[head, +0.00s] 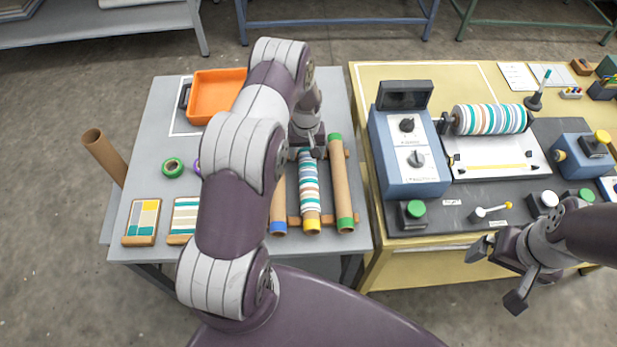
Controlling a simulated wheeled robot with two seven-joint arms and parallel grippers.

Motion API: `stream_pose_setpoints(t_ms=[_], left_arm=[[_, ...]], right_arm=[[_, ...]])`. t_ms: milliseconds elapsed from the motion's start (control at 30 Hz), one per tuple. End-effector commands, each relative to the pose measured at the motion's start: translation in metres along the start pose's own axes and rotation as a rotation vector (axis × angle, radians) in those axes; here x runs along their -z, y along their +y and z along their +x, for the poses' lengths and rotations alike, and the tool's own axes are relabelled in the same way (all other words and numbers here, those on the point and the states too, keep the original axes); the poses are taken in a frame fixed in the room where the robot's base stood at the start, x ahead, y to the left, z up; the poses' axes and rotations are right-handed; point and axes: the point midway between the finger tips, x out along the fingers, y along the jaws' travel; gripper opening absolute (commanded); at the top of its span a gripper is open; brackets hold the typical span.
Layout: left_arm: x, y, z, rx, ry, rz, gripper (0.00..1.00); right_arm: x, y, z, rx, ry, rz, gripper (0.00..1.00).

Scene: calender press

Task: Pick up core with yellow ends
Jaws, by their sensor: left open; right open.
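The core with a yellow near end (309,185) lies on a wooden rack on the grey table, wrapped in teal, white and brown striped material. Its far end is hidden by my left gripper (307,152), which is open over that end. I cannot tell whether the fingers touch it. A core with green ends (342,185) lies to its right. A core with a blue near end (279,215) lies to its left, partly hidden by my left arm. My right gripper (497,276) is open and empty at the front of the yellow bench.
An orange tray (218,75) stands at the back of the grey table (155,110). Green tape (173,167) and striped sample blocks (141,222) lie at left. A blue control box (410,150) and a striped roller (490,119) stand on the yellow bench (365,85).

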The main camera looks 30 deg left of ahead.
Motion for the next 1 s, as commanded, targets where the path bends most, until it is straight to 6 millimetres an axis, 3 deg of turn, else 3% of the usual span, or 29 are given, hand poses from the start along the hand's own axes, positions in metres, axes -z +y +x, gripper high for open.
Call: stream_pose_setpoints(t_ms=[167, 333, 367, 433, 467, 733, 933, 1000], left_arm=[[0.0, 0.0, 0.0, 0.0, 0.001, 0.0, 0.71], [0.0, 0.0, 0.0, 0.0, 0.0, 0.001, 0.16], [0.0, 0.0, 0.0, 0.0, 0.0, 0.001, 0.13], [0.0, 0.0, 0.0, 0.0, 0.001, 0.001, 0.13], [0.0, 0.0, 0.0, 0.0, 0.001, 0.001, 0.08], [0.001, 0.001, -0.006, -0.001, 0.002, 0.001, 0.08], [0.002, 0.001, -0.036, -0.002, 0.005, 0.001, 0.08], [-0.005, 0.012, -0.046, -0.001, 0.003, 0.006, 0.08]], right_arm=[[0.0, 0.0, 0.001, 0.0, 0.0, 0.0, 1.0], [0.0, 0.0, 0.001, 0.0, 0.0, 0.0, 1.0], [0.0, 0.0, 0.001, 0.0, 0.0, 0.0, 1.0], [0.0, 0.0, 0.001, 0.0, 0.0, 0.0, 1.0], [0.0, 0.0, 0.001, 0.0, 0.0, 0.0, 1.0], [-0.001, 0.0, 0.004, 0.0, 0.0, 0.0, 1.0], [-0.002, 0.0, 0.016, 0.0, 0.0, 0.0, 1.0], [-0.002, 0.0, 0.019, 0.0, 0.0, 0.0, 1.0]])
